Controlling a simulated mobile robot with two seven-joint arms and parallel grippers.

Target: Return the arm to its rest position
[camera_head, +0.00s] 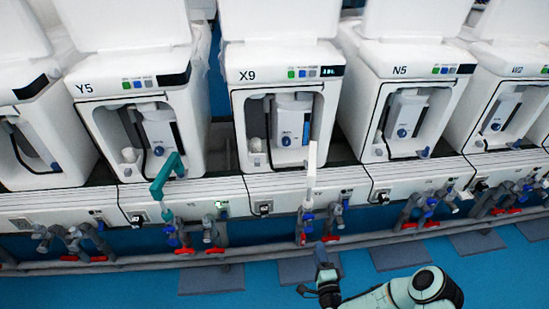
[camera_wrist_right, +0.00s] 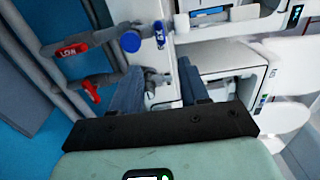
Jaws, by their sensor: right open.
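My right arm (camera_head: 400,293) comes in from the bottom right of the head view. My right gripper (camera_head: 322,262) is in front of the line, below the X9 unit (camera_head: 283,75), over the blue floor. The right wrist view shows the gripper (camera_wrist_right: 160,88) with its two dark fingers apart and nothing held between them. Beyond the fingers in that view are a grey pipe and a blue-marked fitting (camera_wrist_right: 160,35); I cannot tell how far off they are. My left gripper is in neither view.
White units Y5 (camera_head: 135,88) and N5 (camera_head: 410,72) flank X9. Pipes with red handles (camera_head: 333,238) run along the front. A teal upright part (camera_head: 165,177) stands before Y5, and a white one (camera_head: 311,176) before X9. Blue floor (camera_head: 120,291) lies open at lower left.

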